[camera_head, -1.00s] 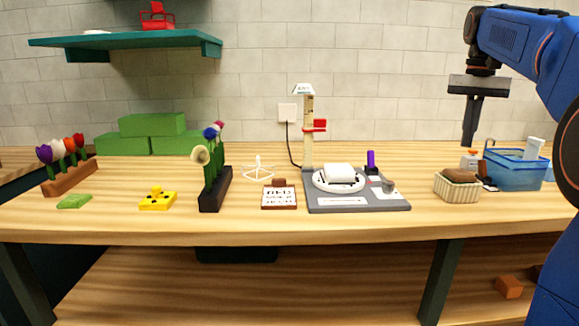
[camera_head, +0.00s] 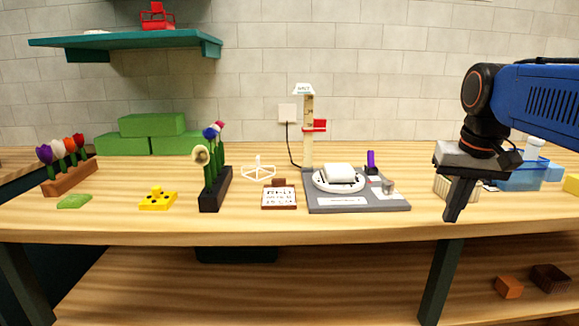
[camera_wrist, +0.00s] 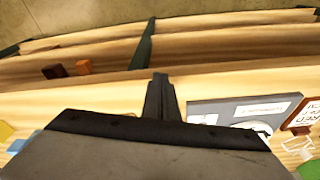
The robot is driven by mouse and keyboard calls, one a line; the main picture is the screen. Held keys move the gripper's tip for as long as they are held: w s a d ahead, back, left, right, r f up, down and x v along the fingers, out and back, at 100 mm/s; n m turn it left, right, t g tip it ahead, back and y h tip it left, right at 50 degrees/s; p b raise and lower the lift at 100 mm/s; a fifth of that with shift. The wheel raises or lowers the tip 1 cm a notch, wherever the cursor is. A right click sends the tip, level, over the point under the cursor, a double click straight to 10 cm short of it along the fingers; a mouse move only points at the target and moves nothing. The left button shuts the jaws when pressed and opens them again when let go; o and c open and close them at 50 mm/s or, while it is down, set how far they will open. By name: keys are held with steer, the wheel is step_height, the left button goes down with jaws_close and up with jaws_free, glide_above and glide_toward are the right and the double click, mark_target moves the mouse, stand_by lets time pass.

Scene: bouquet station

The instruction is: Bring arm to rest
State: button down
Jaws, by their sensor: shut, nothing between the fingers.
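My gripper (camera_head: 452,216) hangs from my blue arm at the right of the head view, its fingers together and empty. It points down and slightly left, in front of the table's (camera_head: 270,228) front edge region and partly hiding the ribbed basket (camera_head: 441,187). In the wrist view my gripper (camera_wrist: 158,80) shows as dark closed fingers over the wooden tabletop.
A grey station (camera_head: 385,204) with a white dial and a post stands left of my gripper. A blue basket (camera_head: 520,179) is behind my arm. Flower racks (camera_head: 215,200) and green blocks (camera_head: 150,125) are further left. Brown blocks (camera_head: 509,287) lie on the lower shelf.

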steer(key=s+a+f+n+t, duration=0.1)
steer(key=s+a+f, duration=0.1)
steer(key=s+f, duration=0.5)
steer(key=s+a+f+n+t, duration=0.1)
steer(key=s+a+f, duration=0.2)
steer(key=s+f, duration=0.4)
step_height(320, 180, down, 5)
steer(key=shift+s+n, duration=0.3)
steer(key=shift+s, duration=0.05)
stand_by(0.6)
